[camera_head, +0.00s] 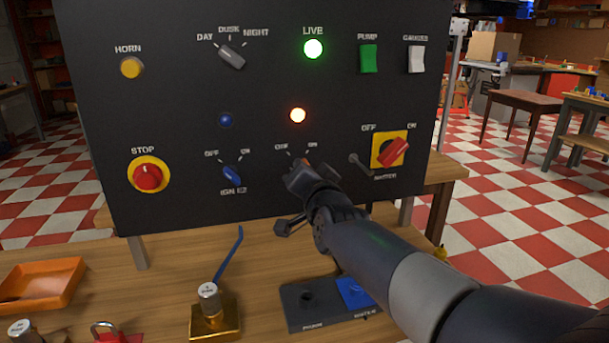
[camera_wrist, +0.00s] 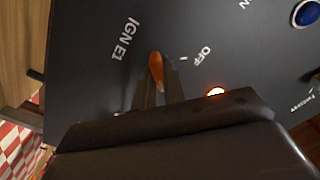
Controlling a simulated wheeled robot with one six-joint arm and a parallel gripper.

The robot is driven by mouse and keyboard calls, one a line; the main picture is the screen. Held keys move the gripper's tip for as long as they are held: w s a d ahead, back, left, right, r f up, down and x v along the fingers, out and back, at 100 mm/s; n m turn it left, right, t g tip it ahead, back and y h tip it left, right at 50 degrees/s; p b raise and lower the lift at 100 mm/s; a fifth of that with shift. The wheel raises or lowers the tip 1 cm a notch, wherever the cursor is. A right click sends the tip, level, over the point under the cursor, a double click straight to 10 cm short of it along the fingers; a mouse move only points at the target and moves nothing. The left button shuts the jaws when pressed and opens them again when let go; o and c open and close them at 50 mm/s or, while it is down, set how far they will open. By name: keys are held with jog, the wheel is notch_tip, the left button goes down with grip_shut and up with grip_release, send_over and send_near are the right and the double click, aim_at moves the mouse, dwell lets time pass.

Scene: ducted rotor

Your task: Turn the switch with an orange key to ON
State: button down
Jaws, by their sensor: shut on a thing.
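My gripper's two fingers (camera_wrist: 158,93) are shut on the key in the wrist view. The ON label is hidden there, and I cannot tell for sure which mark the key points at. The round lamp (camera_head: 298,115) above the switch glows orange.
A blue key switch (camera_head: 231,174) is left of my gripper. A lever (camera_head: 360,163) and a red rotary switch (camera_head: 393,151) on yellow are to the right. The red STOP button (camera_head: 148,177) is far left. A brass block (camera_head: 215,322) stands on the bench below.

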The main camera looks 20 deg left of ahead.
dwell(0.3)
jog(key=c, duration=1.5)
grip_release()
jog(key=shift+s, duration=0.1)
jog(key=v, duration=1)
jog(key=shift+s+d, duration=0.15)
jog(key=shift+s, duration=0.1)
jog(key=shift+w, duration=0.1)
jog(key=x, duration=1)
jog(key=shift+w, duration=0.3)
